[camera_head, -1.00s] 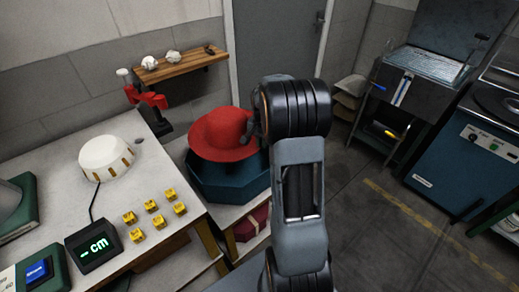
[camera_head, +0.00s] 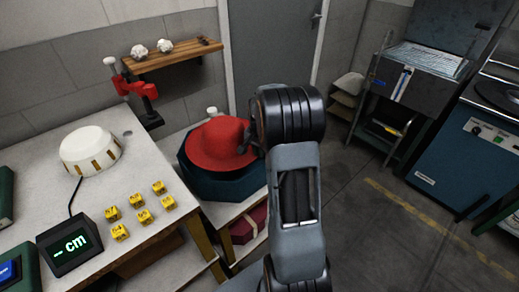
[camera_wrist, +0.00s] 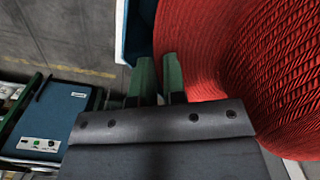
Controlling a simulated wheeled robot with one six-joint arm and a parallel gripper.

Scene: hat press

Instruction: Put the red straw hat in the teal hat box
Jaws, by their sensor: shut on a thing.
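The red straw hat (camera_head: 215,143) sits crown up over the opening of the teal hat box (camera_head: 222,188), with its brim about level with or just inside the rim. The box is octagonal and shows at the left and front of the hat. My gripper (camera_head: 247,138) is at the hat's right side, shut on the brim; my arm partly hides it. In the wrist view my gripper's green fingertips (camera_wrist: 160,72) are at the edge of the red woven hat (camera_wrist: 255,60). The exact pinch and the hat's underside are hidden.
The box stands on a low pale shelf, with a dark red box (camera_head: 245,226) below. A white table (camera_head: 95,190) at left holds a white round block (camera_head: 90,150), yellow cubes and a "cm" display (camera_head: 70,245). A red clamp (camera_head: 135,87) stands behind. Open floor lies right.

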